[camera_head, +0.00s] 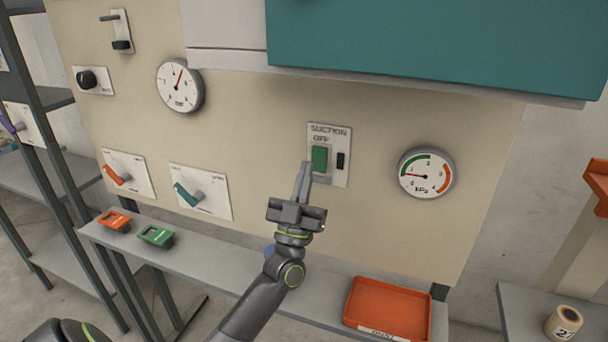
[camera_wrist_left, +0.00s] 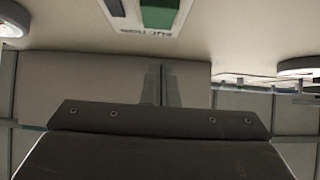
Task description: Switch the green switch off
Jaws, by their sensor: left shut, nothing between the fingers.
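The green switch (camera_head: 319,159) sits on a pale plate (camera_head: 342,178) marked "SUCTION OFF" on the beige panel. A small black element (camera_head: 340,160) is beside it on the right. In the left wrist view the green switch (camera_wrist_left: 160,14) shows at the top edge, partly cut off. My left gripper (camera_head: 306,168) is shut and empty. Its fingertips are just left of and below the green switch; I cannot tell if they touch it. The closed fingers also show in the left wrist view (camera_wrist_left: 160,72). My right gripper is not in view.
A kPa gauge (camera_head: 426,173) is right of the switch, and another gauge (camera_head: 180,86) is upper left. An orange lever (camera_head: 117,174) and a teal lever (camera_head: 187,195) are lower left. An orange tray (camera_head: 388,309) lies on the shelf below. A teal cabinet (camera_head: 430,45) overhangs above.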

